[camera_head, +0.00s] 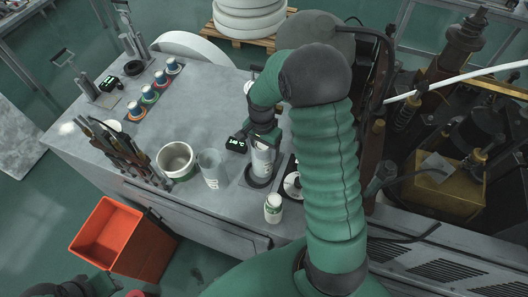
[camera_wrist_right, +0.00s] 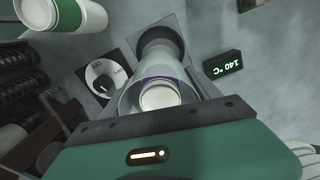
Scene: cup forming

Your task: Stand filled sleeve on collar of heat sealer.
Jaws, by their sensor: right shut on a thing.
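My right gripper (camera_head: 262,137) is shut on the sleeve (camera_head: 262,162), a grey, clear-looking tube held roughly upright. In the right wrist view the sleeve (camera_wrist_right: 150,78) has a white cup-like piece (camera_wrist_right: 160,96) with a purple band inside it. The heat sealer's dark round collar (camera_head: 256,182) lies under the sleeve's lower end; it also shows in the right wrist view (camera_wrist_right: 163,36). I cannot tell whether sleeve and collar touch. My left arm shows only at the bottom left edge of the head view; its fingertips are not seen.
A lit 140 °C display (camera_head: 236,145) and a dial (camera_wrist_right: 103,80) flank the collar. A clear cup (camera_head: 210,168), a metal pot (camera_head: 176,160) and a green-white cup (camera_head: 273,207) stand near.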

